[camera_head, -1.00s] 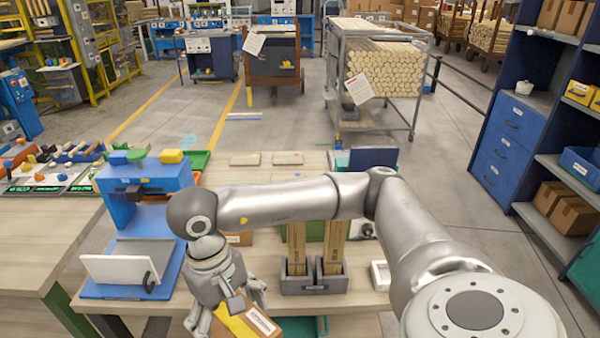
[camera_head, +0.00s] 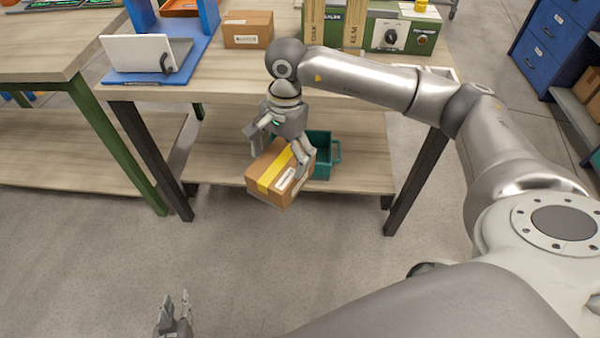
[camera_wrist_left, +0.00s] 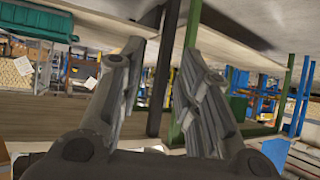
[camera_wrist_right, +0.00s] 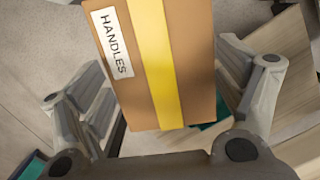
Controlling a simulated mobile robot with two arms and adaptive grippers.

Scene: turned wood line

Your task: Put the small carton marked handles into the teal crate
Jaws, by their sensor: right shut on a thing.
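The small brown carton (camera_head: 272,179) has yellow tape and a white label; in the right wrist view the label on the carton (camera_wrist_right: 150,65) reads HANDLES. My right gripper (camera_head: 279,163) is shut on it, one finger on each side, and holds it tilted in front of the table's lower shelf. The teal crate (camera_head: 324,146) stands on that shelf, just behind and right of the carton, partly hidden by gripper and carton. My left gripper (camera_head: 174,308) is low at the front left, away from both; its fingers are apart and empty in the left wrist view (camera_wrist_left: 165,75).
The lower shelf (camera_head: 220,160) is bare left of the crate. The tabletop (camera_head: 215,72) above it and dark table legs (camera_head: 408,180) frame the opening. Another labelled carton (camera_head: 247,29) and a blue stand (camera_head: 170,60) are on top. The floor in front is clear.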

